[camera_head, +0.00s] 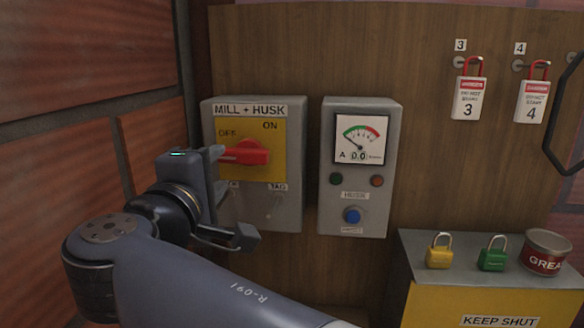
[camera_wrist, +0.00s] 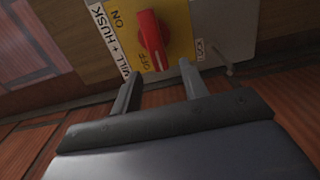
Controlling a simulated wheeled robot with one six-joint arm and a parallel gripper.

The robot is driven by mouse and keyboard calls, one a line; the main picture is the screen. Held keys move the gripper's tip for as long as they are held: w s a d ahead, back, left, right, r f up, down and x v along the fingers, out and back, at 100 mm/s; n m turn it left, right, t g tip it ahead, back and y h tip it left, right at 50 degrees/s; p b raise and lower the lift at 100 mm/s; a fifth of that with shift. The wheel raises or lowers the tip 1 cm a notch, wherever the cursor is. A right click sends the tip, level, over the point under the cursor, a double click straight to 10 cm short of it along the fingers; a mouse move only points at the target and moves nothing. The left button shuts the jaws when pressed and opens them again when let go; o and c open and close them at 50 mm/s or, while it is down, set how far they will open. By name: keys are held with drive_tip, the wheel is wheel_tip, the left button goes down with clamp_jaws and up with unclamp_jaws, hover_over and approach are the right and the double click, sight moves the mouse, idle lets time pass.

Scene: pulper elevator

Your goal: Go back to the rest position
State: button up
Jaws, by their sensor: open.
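My gripper (camera_head: 230,197) is open and empty, in front of the left part of the grey MILL + HUSK switch box (camera_head: 293,200). The box's red rotary handle (camera_head: 246,152) sits on a yellow plate and lies level, its narrow end toward the left, just below the OFF mark. In the wrist view my two fingers (camera_wrist: 158,86) are spread, with the red handle (camera_wrist: 151,40) beyond them. I see no grip on the handle; whether a finger touches it I cannot tell. My gripper partly hides the lower-left labels of the box.
A grey meter box (camera_head: 385,190) reading 0.0 is right of the switch box. Red padlocks with tags 3 (camera_head: 468,98) and 4 (camera_head: 532,101) hang on the wooden board. Yellow (camera_head: 439,252) and green (camera_head: 492,254) padlocks and a grease tin (camera_head: 546,252) stand on a cabinet. A brick wall (camera_head: 70,160) bounds the left.

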sight(229, 153)
drive_tip(key=w, duration=0.2)
drive_tip(key=w+p, duration=0.1)
drive_tip(key=w, duration=0.2)
drive_tip(key=w+d, duration=0.1)
drive_tip(key=w, duration=0.1)
drive_tip(key=shift+w+r+p, duration=0.15)
drive_tip(key=shift+w+p, duration=0.05)
drive_tip(key=shift+p, duration=0.15)
drive_tip(key=shift+a+m, duration=0.1)
drive_tip(key=shift+m, duration=0.4)
drive_tip(key=shift+s+r+m, duration=0.2)
drive_tip(key=shift+m, duration=0.5)
drive_tip(key=shift+r+m, duration=0.2)
drive_tip(key=shift+m, duration=0.6)
